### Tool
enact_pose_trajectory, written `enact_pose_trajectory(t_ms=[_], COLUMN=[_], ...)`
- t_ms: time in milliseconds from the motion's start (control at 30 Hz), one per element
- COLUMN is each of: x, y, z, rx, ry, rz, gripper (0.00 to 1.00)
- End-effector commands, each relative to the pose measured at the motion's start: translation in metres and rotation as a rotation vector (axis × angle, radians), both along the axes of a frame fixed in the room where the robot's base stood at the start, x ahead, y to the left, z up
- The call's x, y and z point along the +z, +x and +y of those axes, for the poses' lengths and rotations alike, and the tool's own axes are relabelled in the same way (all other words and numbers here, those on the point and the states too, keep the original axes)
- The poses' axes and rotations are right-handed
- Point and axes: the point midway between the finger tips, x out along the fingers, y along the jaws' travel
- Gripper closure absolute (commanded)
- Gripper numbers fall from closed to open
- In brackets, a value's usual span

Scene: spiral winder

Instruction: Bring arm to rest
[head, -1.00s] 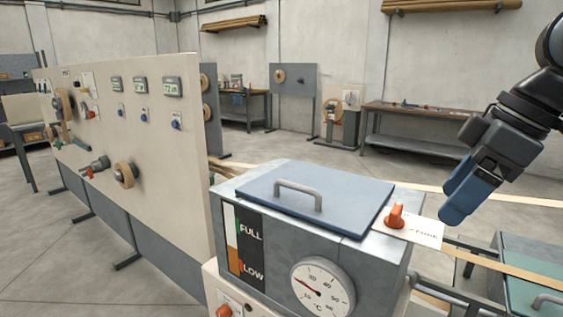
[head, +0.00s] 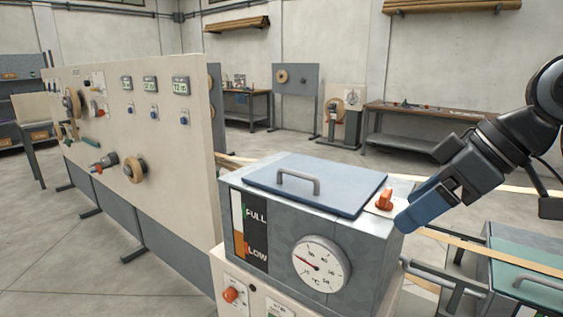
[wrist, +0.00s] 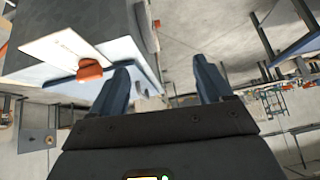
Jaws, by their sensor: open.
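My gripper (head: 418,208) is at the right in the head view, with blue fingers pointing down and left beside the right edge of the grey tank (head: 345,232). In the wrist view my gripper (wrist: 165,80) has its two fingers apart with nothing between them. The orange knob (head: 385,199) on the tank's top right corner stands just left of the fingers. The orange knob also shows in the wrist view (wrist: 90,69), left of the left finger, beside a white label plate (wrist: 66,43). Whether a finger touches the tank, I cannot tell.
The tank has a blue lid with a handle (head: 298,181) and a round gauge (head: 321,266). A cream panel (head: 170,165) with displays and knobs stands at the left. A green-topped unit (head: 525,285) is at the lower right. Open floor lies at the lower left.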

Motion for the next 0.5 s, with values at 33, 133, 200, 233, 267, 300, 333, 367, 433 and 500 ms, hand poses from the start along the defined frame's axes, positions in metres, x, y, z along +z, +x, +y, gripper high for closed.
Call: enact_pose_trajectory(t_ms=[33, 133, 200, 233, 267, 300, 333, 367, 433, 500], x=[-0.005, -0.013, -0.019, -0.022, -0.026, -0.031, -0.035, -0.038, -0.047, -0.056], y=[0.001, 0.004, 0.006, 0.007, 0.008, 0.009, 0.01, 0.01, 0.01, 0.009], z=[0.009, 0.024, 0.037, 0.043, 0.049, 0.057, 0.063, 0.069, 0.08, 0.088], rx=[-0.006, -0.029, -0.051, -0.064, -0.079, -0.101, -0.119, -0.138, -0.186, -0.239], ry=[0.038, 0.117, 0.185, 0.218, 0.253, 0.302, 0.34, 0.376, 0.455, 0.528], rz=[-0.009, -0.032, -0.051, -0.06, -0.069, -0.081, -0.091, -0.1, -0.12, -0.137], gripper=[0.21, 0.21, 0.21, 0.21, 0.21, 0.21, 0.21, 0.21, 0.21, 0.21])
